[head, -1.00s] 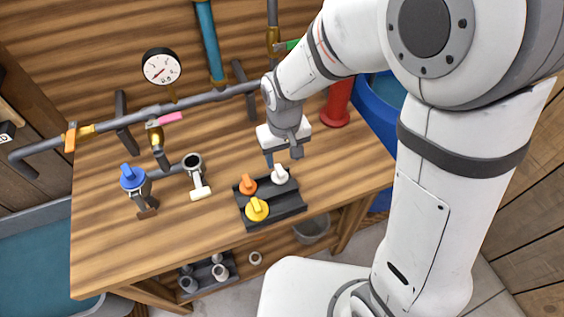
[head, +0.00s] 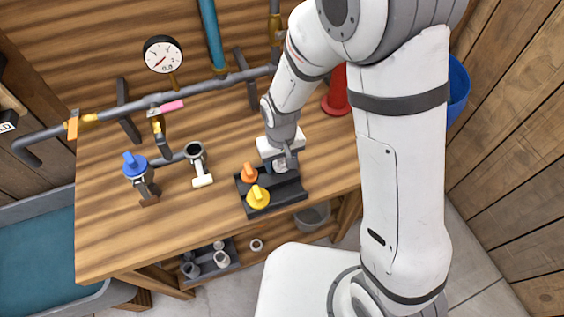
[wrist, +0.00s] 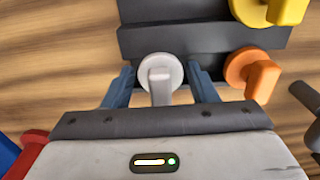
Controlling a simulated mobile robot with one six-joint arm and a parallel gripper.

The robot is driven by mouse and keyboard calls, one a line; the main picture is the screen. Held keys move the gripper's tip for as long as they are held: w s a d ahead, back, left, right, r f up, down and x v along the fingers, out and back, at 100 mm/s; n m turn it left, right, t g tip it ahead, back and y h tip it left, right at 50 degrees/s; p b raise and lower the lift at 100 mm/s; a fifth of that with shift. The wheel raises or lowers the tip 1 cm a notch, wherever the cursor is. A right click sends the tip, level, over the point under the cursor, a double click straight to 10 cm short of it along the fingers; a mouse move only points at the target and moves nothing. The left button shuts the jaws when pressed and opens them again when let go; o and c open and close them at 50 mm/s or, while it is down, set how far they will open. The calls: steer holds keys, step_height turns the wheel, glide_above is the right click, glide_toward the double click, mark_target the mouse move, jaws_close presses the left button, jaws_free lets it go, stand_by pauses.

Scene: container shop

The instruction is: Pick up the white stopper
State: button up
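The white stopper (wrist: 160,73) sits in the black tray (wrist: 210,42), with its round cap and handle seen from above in the wrist view. My gripper (wrist: 160,78) is open, with one blue finger on each side of the stopper. A narrow gap shows between the fingers and the stopper's cap. In the head view the stopper (head: 281,167) is partly hidden under my gripper (head: 279,164), which is low over the back right of the tray.
An orange stopper (head: 249,173) and a yellow stopper (head: 258,196) stand in the same tray, left of my gripper in the head view. A pipe with an open end (head: 195,152) and a blue-capped pipe (head: 135,165) stand farther left. A red object (head: 338,92) stands behind at the right.

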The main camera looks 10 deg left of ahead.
steer(key=c, duration=0.7)
steer(key=shift+c, duration=0.2)
steer(key=shift+r, duration=0.1)
